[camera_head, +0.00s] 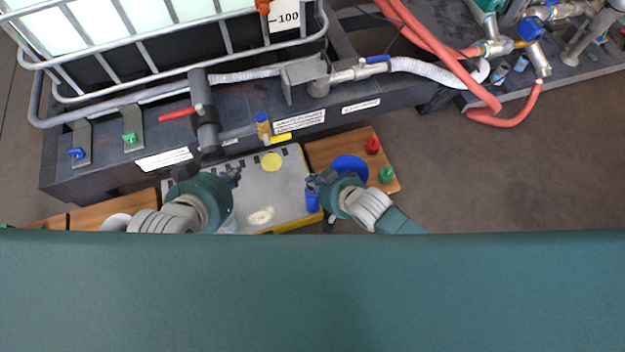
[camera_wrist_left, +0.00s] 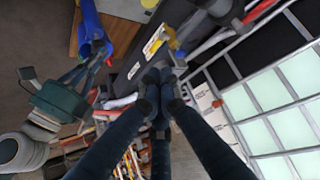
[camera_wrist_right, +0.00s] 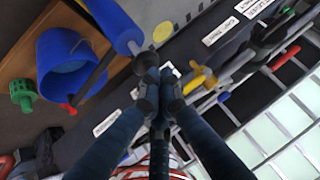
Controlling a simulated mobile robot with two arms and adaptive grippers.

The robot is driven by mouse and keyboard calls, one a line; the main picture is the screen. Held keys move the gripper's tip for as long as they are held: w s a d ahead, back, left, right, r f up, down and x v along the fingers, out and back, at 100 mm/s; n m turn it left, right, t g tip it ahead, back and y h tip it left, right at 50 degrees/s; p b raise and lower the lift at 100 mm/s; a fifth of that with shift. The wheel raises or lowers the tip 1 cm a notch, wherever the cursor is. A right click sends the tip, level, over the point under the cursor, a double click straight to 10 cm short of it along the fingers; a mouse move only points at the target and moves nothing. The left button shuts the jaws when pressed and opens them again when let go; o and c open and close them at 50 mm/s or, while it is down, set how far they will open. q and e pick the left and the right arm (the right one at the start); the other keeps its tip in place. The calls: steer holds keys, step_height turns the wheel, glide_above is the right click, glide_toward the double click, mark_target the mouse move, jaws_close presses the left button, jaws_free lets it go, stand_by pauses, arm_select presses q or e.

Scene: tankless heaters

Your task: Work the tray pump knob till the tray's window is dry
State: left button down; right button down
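The grey tray (camera_head: 285,190) with a yellow edge lies in front of the dark beam. A yellow disc (camera_head: 272,162) and a pale patch (camera_head: 261,216) show on its top; I cannot tell which is the window. A blue cylinder (camera_head: 312,200) stands at its right edge and also shows in the right wrist view (camera_wrist_right: 115,25); whether it is the pump knob is unclear. My left gripper (camera_head: 235,175) is over the tray's left part. My right gripper (camera_head: 318,180) is near the blue cylinder. Both grippers' fingertips meet, with nothing seen between them.
A blue bucket (camera_wrist_right: 66,62), a red knob (camera_head: 372,145) and a green knob (camera_head: 386,174) are on the wooden board right of the tray. A red-handled valve (camera_head: 178,114) and a yellow-handled valve (camera_head: 263,125) stick out from the beam. Open floor lies to the right.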

steer(key=shift+r+p, duration=0.6)
steer(key=shift+p, duration=0.05)
steer(key=shift+r, duration=0.2)
arm_select(q)
steer(key=s+a+f+g, duration=0.1)
steer(key=s+f+g, duration=0.1)
steer(key=s, duration=0.3)
steer(key=s+a+f+g+y, duration=0.1)
steer(key=s+a+f+g, duration=0.1)
steer(key=s, duration=0.4)
steer(key=shift+a+g+p, duration=0.25)
steer(key=shift+g+p, duration=0.2)
steer(key=shift+g, duration=0.15)
arm_select(e)
steer(key=shift+r, duration=0.2)
arm_select(q)
steer(key=shift+f, duration=0.1)
